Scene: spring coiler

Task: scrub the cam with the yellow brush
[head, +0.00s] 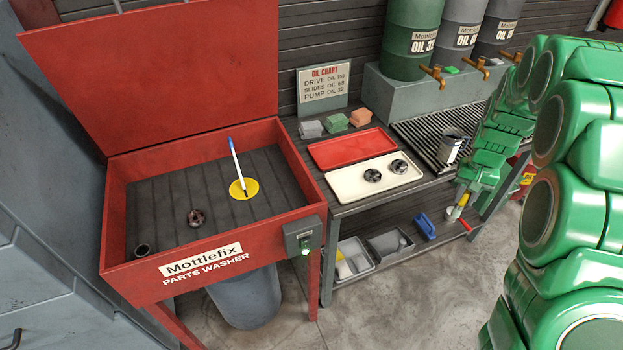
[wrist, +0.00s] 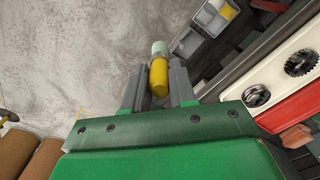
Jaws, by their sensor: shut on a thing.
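My gripper (head: 463,196) is shut on the yellow brush (wrist: 159,76). In the wrist view, its yellow body sits between the two grey fingers (wrist: 159,88) and its pale end points away from me. In the head view, the brush (head: 457,211) hangs low beside the bench's right end, clear of the bench top. A dark round part with reddish marks (head: 195,217) lies in the red parts washer (head: 306,196), far left of my gripper. I cannot tell for sure whether it is the cam.
The washer lid (head: 160,70) stands open. A white-and-blue stick (head: 237,160) stands on a yellow disc in the washer, and a dark ring (head: 141,249) lies near its front left. The floor (head: 420,290) before the bench is clear.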

